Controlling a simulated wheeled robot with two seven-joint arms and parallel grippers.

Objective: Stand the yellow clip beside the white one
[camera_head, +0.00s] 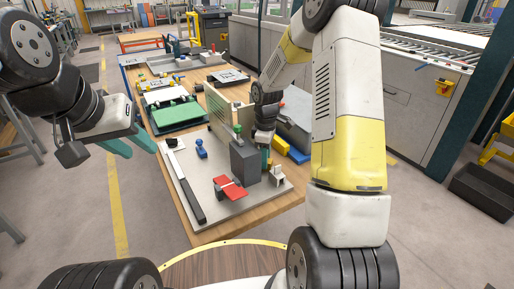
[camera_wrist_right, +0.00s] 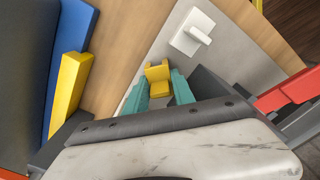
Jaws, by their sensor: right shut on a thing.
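In the right wrist view, the yellow clip (camera_wrist_right: 158,80) is between the teal fingertips of my right gripper (camera_wrist_right: 160,88), which is shut on it. The white clip (camera_wrist_right: 198,33) is on the grey plate, a short gap from the yellow one. In the head view the white clip (camera_head: 277,174) stands near the plate's right corner, and my right gripper (camera_head: 266,160) is just behind it. I cannot tell whether the yellow clip touches the plate. My left gripper (camera_head: 130,147) is open and empty, out to the left of the table.
A dark grey block (camera_head: 244,163) stands close left of my right gripper. The grey plate (camera_head: 215,208) also carries a red part (camera_head: 231,188), a blue part (camera_head: 201,148) and a long black bar (camera_head: 187,190). A yellow bar (camera_head: 281,146) lies at the right table edge.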

